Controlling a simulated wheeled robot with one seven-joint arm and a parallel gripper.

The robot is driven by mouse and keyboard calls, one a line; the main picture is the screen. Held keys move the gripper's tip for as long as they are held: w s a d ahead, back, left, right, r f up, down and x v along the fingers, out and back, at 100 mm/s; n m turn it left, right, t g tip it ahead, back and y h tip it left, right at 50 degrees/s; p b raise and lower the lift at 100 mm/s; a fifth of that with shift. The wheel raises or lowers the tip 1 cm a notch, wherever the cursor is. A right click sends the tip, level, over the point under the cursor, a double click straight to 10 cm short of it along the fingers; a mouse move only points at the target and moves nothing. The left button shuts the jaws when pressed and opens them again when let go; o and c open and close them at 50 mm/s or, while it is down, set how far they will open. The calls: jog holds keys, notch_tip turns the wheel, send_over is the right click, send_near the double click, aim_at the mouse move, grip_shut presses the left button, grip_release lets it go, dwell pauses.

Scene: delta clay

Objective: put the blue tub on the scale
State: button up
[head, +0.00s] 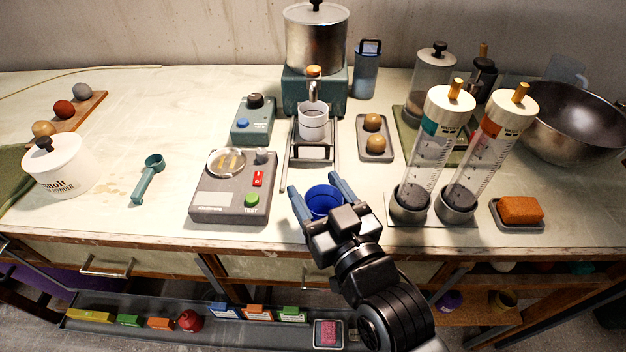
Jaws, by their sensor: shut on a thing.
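The blue tub (323,203) is a small round, open-topped tub near the front edge of the bench. My gripper (322,196) has one blue finger on each side of the tub and is shut on it. The gripper body hides the tub's near lower part, and I cannot tell whether its base touches the bench. No thing is plainly marked as the scale. A grey box (212,205) with a round glass-like top, a red switch and a green TEST button stands left of the gripper. I cannot tell whether it is the scale.
A white cup (313,122) sits under the metal dispenser (317,45) behind the tub. A tray with two brown balls (375,142) and two tilted clear cylinders (425,150) stand to the right. A teal scoop (149,178) lies left; bench around it is mostly clear.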

jog(key=shift+p+x, duration=0.3)
jog(key=shift+x, duration=0.8)
jog(key=shift+s+f, duration=0.1)
jog(key=shift+f, duration=0.15)
jog(key=o, duration=1)
jog(key=shift+s+d, duration=0.1)
jog(key=shift+s, duration=0.05)
jog(key=b+v, duration=0.2)
jog(key=v, duration=0.9)
jog(key=shift+s+d, duration=0.2)
jog(key=shift+s, duration=0.1)
